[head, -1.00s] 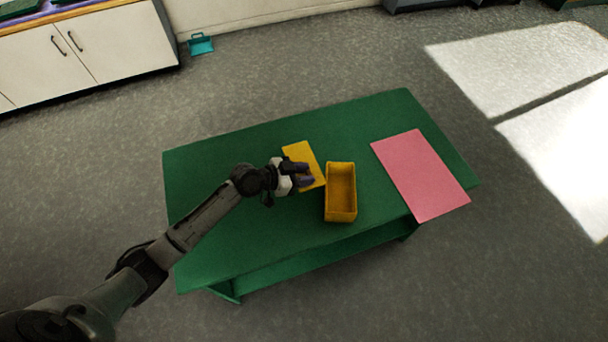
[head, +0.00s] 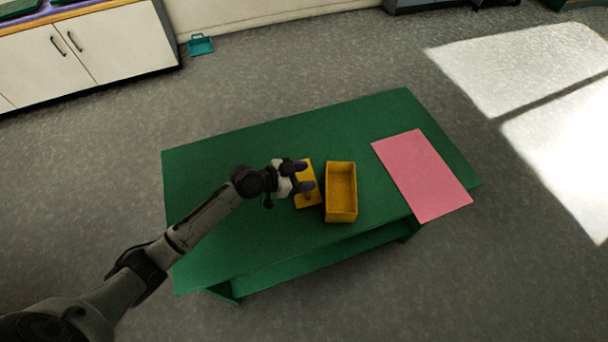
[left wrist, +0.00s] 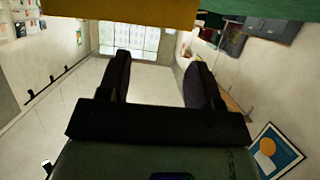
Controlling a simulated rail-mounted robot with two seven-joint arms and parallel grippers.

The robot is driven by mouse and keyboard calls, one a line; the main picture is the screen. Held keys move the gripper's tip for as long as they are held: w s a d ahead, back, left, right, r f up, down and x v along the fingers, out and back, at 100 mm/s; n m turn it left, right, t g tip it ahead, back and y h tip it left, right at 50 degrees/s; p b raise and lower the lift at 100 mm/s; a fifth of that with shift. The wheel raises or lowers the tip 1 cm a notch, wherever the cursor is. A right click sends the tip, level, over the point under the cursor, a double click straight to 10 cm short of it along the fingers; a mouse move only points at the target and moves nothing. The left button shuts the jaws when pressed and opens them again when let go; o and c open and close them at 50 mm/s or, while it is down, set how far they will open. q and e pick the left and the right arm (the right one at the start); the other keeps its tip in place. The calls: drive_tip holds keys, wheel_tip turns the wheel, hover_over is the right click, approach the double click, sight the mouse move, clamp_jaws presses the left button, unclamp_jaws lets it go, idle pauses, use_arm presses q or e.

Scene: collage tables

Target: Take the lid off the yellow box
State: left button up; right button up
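The yellow box (head: 341,192) stands uncovered on the green table, and its inside shows in the head view. Its yellow lid (head: 314,201) lies just left of the box, seemingly flat on the table, with a small dark knob on its upper face. My left gripper (head: 306,177) is at the lid, partly covering it from view. Its fingers are apart, and the left wrist view shows nothing between them (left wrist: 158,80). A yellow surface (left wrist: 130,10) fills the top of that view; I cannot tell whether it is lid or box. My right gripper is not in view.
The green table (head: 235,160) is clear at its left and back. A pink sheet (head: 422,176) lies on its right part. A white cabinet (head: 110,50) and a teal dustpan-like object (head: 200,45) are at the back left, away from the table.

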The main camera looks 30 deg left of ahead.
use_arm(q)
drive_tip(key=r+p+v, duration=0.1)
drive_tip(key=p+v, duration=0.1)
drive_tip(key=v, duration=1)
drive_tip(key=s+d+f+g+y, duration=0.1)
drive_tip(key=s+d+f, duration=0.1)
drive_tip(key=s+d, duration=0.1)
drive_tip(key=s+d+f+g+y, duration=0.1)
drive_tip(key=s+d+f, duration=0.2)
drive_tip(key=s, duration=0.2)
drive_tip(key=s+d+f+n+g+y, duration=0.1)
drive_tip(key=s+d+f+g, duration=0.1)
drive_tip(key=s, duration=0.3)
drive_tip(key=shift+s+d+f, duration=0.1)
drive_tip(key=shift+d+f, duration=0.4)
drive_tip(key=shift+d, duration=0.05)
drive_tip(key=s+a+n+g+y, duration=0.1)
drive_tip(key=s+n+g+y, duration=0.35)
drive_tip(key=s, duration=0.65)
wheel_tip(320, 180, up, 39)
drive_tip(key=t+y+p, duration=0.1)
drive_tip(key=t+p, duration=0.1)
drive_tip(key=p, duration=3.7)
drive_tip(key=shift+a+n, duration=0.15)
drive_tip(key=shift+n, duration=0.2)
drive_tip(key=shift+f, duration=0.15)
